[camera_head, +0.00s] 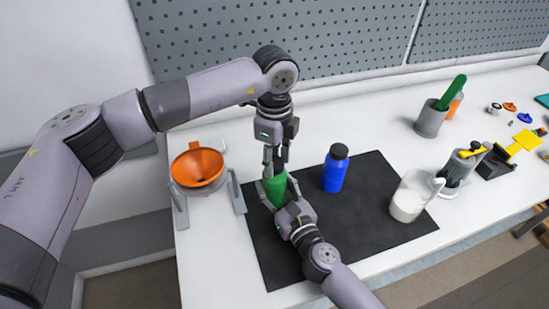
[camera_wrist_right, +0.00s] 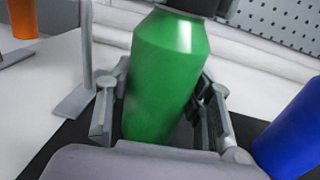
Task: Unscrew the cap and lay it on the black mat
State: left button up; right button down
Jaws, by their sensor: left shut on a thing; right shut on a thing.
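A green bottle (camera_head: 274,188) stands upright at the left part of the black mat (camera_head: 360,225). My right gripper (camera_head: 280,197) is shut on its body from the near side. In the right wrist view the green bottle (camera_wrist_right: 168,80) sits between the two fingers, with a dark cap (camera_wrist_right: 200,5) at its top, cut off by the frame edge. My left gripper (camera_head: 275,163) comes down from above and is shut at the top of the green bottle, on the cap, which its fingers mostly hide. Whether the cap is still on the thread cannot be told.
A blue bottle (camera_head: 335,173) with a dark cap stands right of the green one. An orange funnel (camera_head: 197,167) in a stand is to the left. The mat's front middle is clear.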

aim_at(275, 163)
pick_arm(q)
jog(key=shift+r, duration=0.15)
jog(key=shift+r, duration=1)
jog(key=shift+r, duration=2)
pick_arm(e)
jog(key=c, duration=0.7)
grip_release()
